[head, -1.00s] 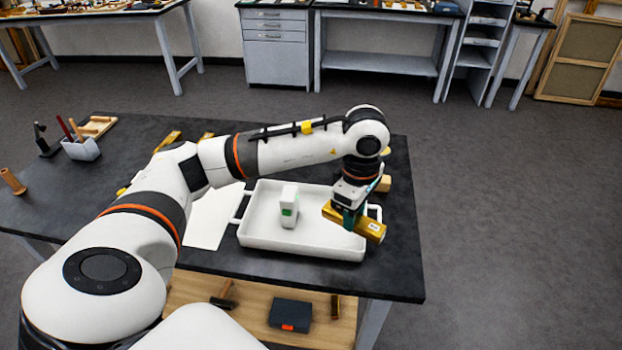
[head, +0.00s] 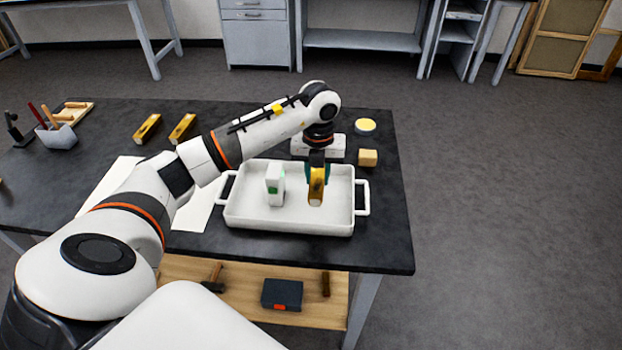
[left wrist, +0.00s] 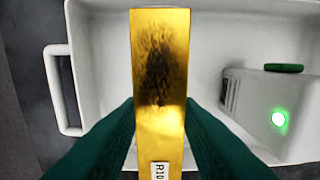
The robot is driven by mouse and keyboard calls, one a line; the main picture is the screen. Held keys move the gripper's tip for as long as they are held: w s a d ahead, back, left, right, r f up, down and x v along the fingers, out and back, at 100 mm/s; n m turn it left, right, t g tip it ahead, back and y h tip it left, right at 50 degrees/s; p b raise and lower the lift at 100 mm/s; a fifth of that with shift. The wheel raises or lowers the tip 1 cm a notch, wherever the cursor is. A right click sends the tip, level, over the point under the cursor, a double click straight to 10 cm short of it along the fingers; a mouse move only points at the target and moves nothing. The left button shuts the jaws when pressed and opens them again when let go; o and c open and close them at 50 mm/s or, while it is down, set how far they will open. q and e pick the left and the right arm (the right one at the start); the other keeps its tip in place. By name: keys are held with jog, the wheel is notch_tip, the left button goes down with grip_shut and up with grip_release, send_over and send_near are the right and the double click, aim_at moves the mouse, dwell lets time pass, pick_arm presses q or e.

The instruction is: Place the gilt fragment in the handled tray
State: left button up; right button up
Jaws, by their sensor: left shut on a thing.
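The gilt fragment (head: 317,187) is a gold bar. My left gripper (head: 318,172) is shut on it and holds it over the right half of the white handled tray (head: 290,225). In the left wrist view the fragment (left wrist: 160,70) stands lengthwise between the green fingers, with a small white label near its lower end. The tray (left wrist: 95,60) shows below it, with one handle at the left. I cannot tell whether the fragment touches the tray floor. My right gripper is not in view.
A white device with a green light (head: 274,184) stands in the tray left of the fragment; it also shows in the left wrist view (left wrist: 270,110). Behind the tray are a wooden block (head: 367,158) and a yellow-topped round container (head: 365,126). Two more gold pieces lie at the back left.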

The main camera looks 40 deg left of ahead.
aim_at(317, 188)
pick_arm(q)
notch_tip(317, 188, down, 5)
jog(key=shift+r+p, duration=0.15)
jog(key=shift+p, duration=0.3)
jog(key=shift+f, duration=0.35)
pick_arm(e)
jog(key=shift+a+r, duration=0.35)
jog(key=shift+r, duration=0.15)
pick_arm(q)
jog(key=shift+f, duration=0.2)
jog(key=o, duration=1)
jog(key=shift+c, duration=0.2)
jog(key=shift+r, duration=0.1)
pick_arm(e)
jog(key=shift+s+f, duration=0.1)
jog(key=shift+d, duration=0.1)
